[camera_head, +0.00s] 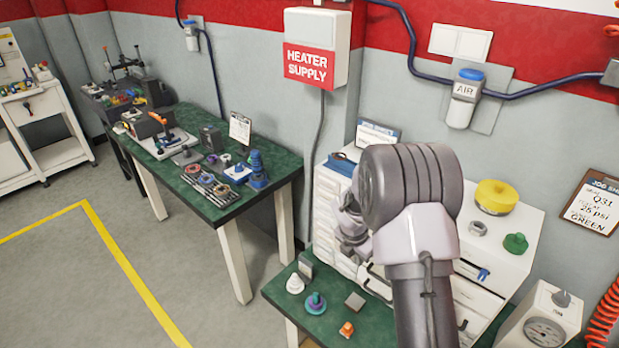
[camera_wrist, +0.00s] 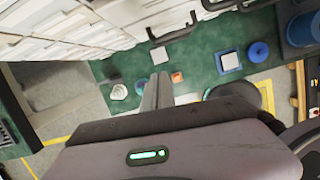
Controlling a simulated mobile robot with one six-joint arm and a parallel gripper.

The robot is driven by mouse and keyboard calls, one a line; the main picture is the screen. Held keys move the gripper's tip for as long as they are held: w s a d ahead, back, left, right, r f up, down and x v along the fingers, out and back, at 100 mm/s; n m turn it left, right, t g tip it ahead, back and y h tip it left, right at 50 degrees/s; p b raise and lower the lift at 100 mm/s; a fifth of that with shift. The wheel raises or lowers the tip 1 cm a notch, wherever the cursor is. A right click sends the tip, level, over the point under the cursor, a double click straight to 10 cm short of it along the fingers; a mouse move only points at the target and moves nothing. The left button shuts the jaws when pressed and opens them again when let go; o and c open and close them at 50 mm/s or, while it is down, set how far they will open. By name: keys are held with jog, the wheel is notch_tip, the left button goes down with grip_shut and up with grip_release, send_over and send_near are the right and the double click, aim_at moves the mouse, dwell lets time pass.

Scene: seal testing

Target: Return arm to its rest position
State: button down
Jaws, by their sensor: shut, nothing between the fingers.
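My arm rises from the bottom right of the head view, bends at a large grey joint, and its far end hangs down to the left, in front of the white drawer cabinet (camera_head: 325,215). In the wrist view my gripper (camera_wrist: 155,92) shows as two grey fingers lying together, shut and empty. The fingers point toward the green bench top (camera_wrist: 200,50) with small parts on it, and touch nothing that I can see. In the head view the fingertips cannot be made out behind the arm.
A green bench (camera_head: 330,325) below the arm holds a white cone (camera_head: 295,284), a purple-and-green part (camera_head: 316,304), a grey block (camera_head: 355,301) and an orange part (camera_head: 347,329). A gauge box (camera_head: 544,325) stands right. Open floor lies left.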

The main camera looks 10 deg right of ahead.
jog(key=s+a+r+m+t+y+b, duration=0.1)
jog(key=s+a+r+m+b, duration=0.15)
jog(key=s+r+m, duration=0.4)
jog(key=s+a+r+m+t+b, duration=0.1)
jog(key=s+a+r+m, duration=0.3)
jog(key=r+m, duration=0.5)
jog(key=s+a+r+m+y+b, duration=0.1)
jog(key=s+a+r+m, duration=0.1)
jog(key=s, duration=0.4)
jog(key=s+a+r+m+t+y+b, duration=0.1)
jog(key=s+a+r+m, duration=0.1)
jog(key=s+m, duration=0.4)
jog(key=s+a+r+m+t+y+b, duration=0.1)
jog(key=s+a+m, duration=0.3)
jog(key=s, duration=0.3)
jog(key=shift+s+a+r+m, duration=0.2)
jog(key=shift+a+r+m, duration=0.2)
jog(key=shift+m, duration=0.15)
jog(key=shift+d, duration=0.1)
